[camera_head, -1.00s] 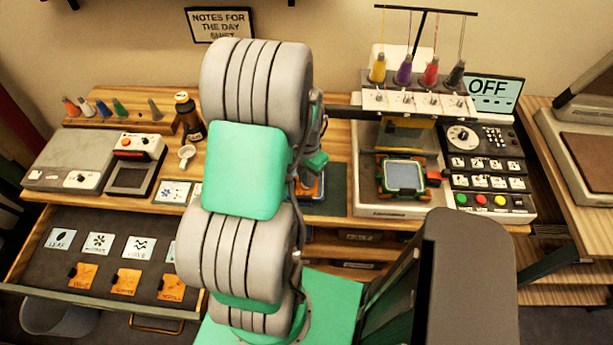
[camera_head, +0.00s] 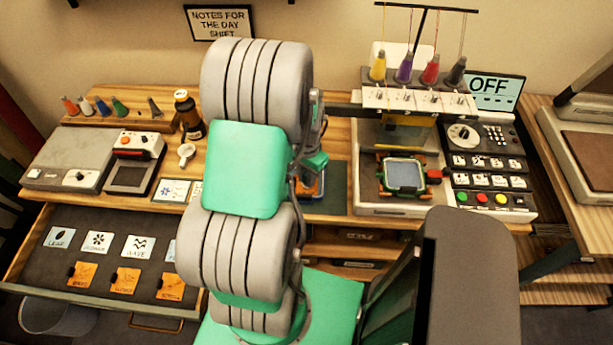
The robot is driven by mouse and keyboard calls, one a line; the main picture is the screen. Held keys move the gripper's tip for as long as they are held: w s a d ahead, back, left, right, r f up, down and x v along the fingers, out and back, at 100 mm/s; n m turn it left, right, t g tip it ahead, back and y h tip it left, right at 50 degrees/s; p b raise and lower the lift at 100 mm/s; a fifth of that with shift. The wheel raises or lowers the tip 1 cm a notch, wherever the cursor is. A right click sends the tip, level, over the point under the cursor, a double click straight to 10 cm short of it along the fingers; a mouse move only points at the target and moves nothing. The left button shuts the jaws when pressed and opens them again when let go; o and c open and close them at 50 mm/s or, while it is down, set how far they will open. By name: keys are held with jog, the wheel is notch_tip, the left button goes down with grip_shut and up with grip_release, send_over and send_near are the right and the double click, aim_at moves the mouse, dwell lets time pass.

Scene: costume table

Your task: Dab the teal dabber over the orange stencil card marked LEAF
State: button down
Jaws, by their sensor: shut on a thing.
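My own arm stands in front of the work area and hides my gripper's fingers and anything in them. Only a bit of my wrist shows to the right of the arm. I cannot make out the teal dabber. An orange-edged piece with blue in it (camera_head: 313,187) shows partly beside the arm, on a dark green mat (camera_head: 336,190). My arm covers the rest, and no marking on it is readable. Orange cards lie in the open drawer (camera_head: 40,285): one at left (camera_head: 81,275), one in the middle (camera_head: 125,281), one at right (camera_head: 171,287). Their small labels are unclear.
White cards, one marked LEAF (camera_head: 60,237), lie behind the orange cards. A brown bottle (camera_head: 189,115) and white cup (camera_head: 186,154) stand left of my arm. An embroidery machine (camera_head: 400,150) with thread cones stands at right; its screen (camera_head: 493,92) reads OFF.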

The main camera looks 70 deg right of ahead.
jog(key=shift+a, duration=0.1)
dwell(0.4)
notch_tip(320, 180, up, 7)
jog(key=p, duration=0.5)
